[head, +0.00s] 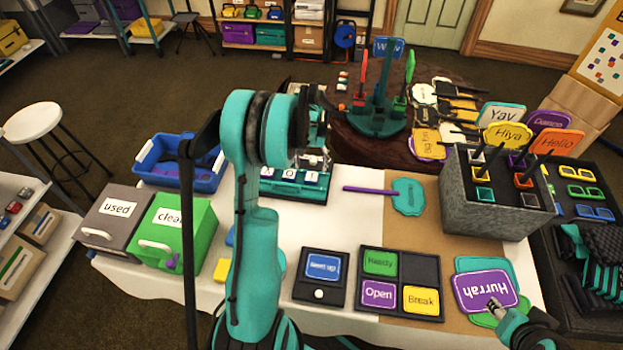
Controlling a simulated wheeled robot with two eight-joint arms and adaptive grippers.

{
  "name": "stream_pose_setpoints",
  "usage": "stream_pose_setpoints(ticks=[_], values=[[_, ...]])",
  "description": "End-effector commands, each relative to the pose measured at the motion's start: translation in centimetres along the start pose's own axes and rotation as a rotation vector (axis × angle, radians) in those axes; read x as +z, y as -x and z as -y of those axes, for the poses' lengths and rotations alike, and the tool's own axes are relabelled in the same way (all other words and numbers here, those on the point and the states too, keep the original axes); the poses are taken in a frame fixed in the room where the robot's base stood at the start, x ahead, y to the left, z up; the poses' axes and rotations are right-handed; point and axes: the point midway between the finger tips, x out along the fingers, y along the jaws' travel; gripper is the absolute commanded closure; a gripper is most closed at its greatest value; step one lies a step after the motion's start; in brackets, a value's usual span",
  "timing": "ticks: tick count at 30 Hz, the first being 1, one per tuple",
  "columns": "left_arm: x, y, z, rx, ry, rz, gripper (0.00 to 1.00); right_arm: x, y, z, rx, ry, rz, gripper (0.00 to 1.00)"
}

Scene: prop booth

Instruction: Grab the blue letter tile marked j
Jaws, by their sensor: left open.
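My left gripper (316,158) is open, partly hidden behind my own arm, above the back of a teal letter rack (292,193). The letters are too small to read surely, so I cannot tell which tile is the j.
A blue bin (151,172), a grey "used" box (103,221) and a green box (172,226) stand at the left. Black trays with word cards (379,262) lie in front. A grey sign holder (478,207) stands at the right.

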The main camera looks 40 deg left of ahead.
Motion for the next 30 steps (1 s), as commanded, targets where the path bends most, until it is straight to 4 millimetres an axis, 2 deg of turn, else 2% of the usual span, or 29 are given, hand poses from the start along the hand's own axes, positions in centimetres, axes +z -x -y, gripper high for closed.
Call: stream_pose_setpoints(ticks=[12, 19, 20, 24, 30], values=[[0.2, -5.4, -0.2, 0.000, -0.001, -0.002, 0.34, 1.5, -2.1, 0.0, 0.000, 0.000, 0.000, 0.60], [0.2, -5.4, -0.2, 0.000, -0.001, -0.002, 0.34, 1.4, -2.0, 0.0, 0.000, 0.000, 0.000, 0.60], [0.2, -5.4, -0.2, 0.000, -0.001, -0.002, 0.40, 1.4, -2.0, 0.0, 0.000, 0.000, 0.000, 0.60], [0.2, -5.4, -0.2, 0.000, -0.001, -0.002, 0.77, 1.4, -2.0, 0.0, 0.000, 0.000, 0.000, 0.60], [0.2, -5.4, -0.2, 0.000, -0.001, -0.002, 0.79, 1.4, -2.0, 0.0, 0.000, 0.000, 0.000, 0.60]])
